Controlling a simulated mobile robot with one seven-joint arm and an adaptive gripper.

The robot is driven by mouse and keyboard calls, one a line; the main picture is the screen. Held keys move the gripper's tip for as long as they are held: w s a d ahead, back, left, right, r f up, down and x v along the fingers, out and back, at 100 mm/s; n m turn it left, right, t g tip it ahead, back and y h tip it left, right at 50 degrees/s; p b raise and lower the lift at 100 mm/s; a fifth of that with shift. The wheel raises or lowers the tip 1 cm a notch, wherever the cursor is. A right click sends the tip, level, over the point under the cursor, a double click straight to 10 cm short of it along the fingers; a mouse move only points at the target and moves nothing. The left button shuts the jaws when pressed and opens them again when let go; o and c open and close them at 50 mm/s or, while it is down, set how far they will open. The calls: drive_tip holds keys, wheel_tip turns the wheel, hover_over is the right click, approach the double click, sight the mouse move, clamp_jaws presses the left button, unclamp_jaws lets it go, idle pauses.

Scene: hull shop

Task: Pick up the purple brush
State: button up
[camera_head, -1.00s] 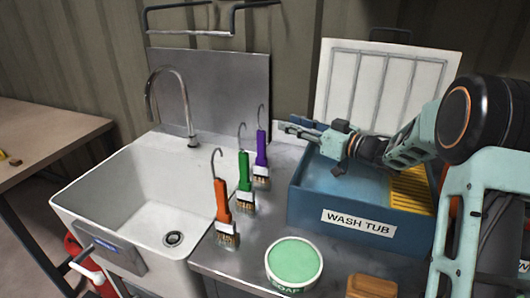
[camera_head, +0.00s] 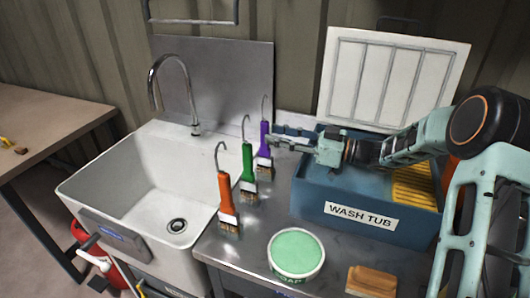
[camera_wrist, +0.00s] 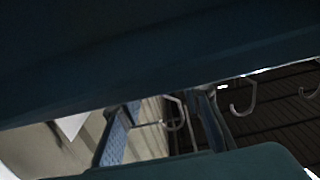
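The purple brush (camera_head: 264,146) stands upright on the metal counter, farthest back of three brushes, with a wire hook at its top and bristles at the bottom. My gripper (camera_head: 274,136) is open, its fingers pointing left, with the tips right beside the purple handle in the head view. In the wrist view, the two fingers (camera_wrist: 163,128) are apart, and one hook (camera_wrist: 173,112) shows between them. I cannot tell whether either finger touches the brush. Much of the wrist view is blocked by dark blue surfaces.
The green brush (camera_head: 247,170) and orange brush (camera_head: 227,200) stand nearer the front. The white sink (camera_head: 95,190) is to the left. The blue wash tub (camera_head: 310,205) lies below my gripper's arm. A round green soap tin (camera_head: 296,252) and wooden block (camera_head: 371,281) are in front.

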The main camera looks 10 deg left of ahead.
sight(269, 132)
drive_tip(key=a, duration=0.2)
drive_tip(key=w+a, duration=0.1)
drive_tip(key=a, duration=0.1)
drive_tip(key=shift+a, duration=0.15)
clamp_jaws()
